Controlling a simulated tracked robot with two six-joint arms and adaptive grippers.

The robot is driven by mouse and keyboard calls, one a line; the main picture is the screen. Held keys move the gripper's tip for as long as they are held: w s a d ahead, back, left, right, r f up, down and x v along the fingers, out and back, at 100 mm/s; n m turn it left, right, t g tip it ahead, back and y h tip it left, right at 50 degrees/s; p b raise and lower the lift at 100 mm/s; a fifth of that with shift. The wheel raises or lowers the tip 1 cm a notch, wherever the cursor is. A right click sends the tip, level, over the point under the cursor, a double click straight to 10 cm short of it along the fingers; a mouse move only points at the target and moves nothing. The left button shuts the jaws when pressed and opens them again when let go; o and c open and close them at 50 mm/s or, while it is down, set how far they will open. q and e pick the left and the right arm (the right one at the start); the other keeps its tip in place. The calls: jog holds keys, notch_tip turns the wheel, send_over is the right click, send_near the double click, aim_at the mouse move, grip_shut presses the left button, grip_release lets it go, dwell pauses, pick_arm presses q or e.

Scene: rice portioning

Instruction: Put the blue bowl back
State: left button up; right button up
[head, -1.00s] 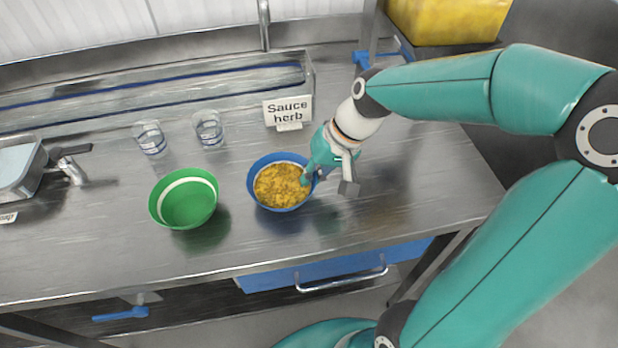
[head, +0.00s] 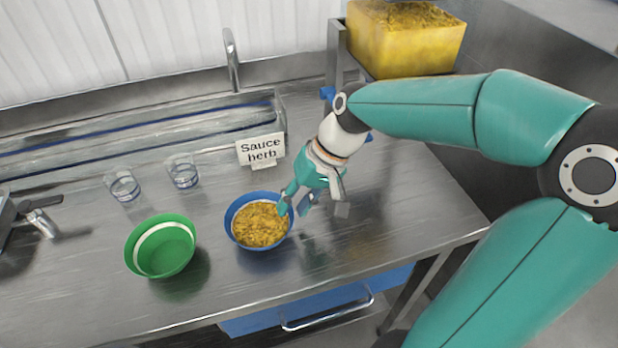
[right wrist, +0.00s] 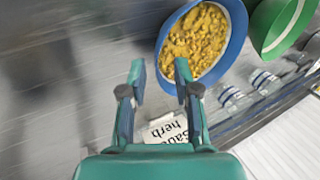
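The blue bowl (head: 232,234) stands upright on the steel counter and is filled with yellow rice (head: 261,224). It also shows at the top of the right wrist view (right wrist: 239,30). My right gripper (head: 293,206) is at the bowl's right side. In the right wrist view its fingers (right wrist: 160,82) are spread apart, with nothing gripped. One finger overlaps the rice side of the bowl and the other lies outside the rim. I cannot tell whether either finger touches the bowl. My left gripper is not in view.
A green bowl (head: 160,250) stands left of the blue bowl. Two clear glasses (head: 122,185) (head: 183,171) and a "Sauce herb" sign (head: 261,150) stand behind. A yellow rice container (head: 405,47) is on a raised shelf at back right. The counter right of my gripper is clear.

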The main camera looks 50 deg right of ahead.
jog(key=v, duration=0.8)
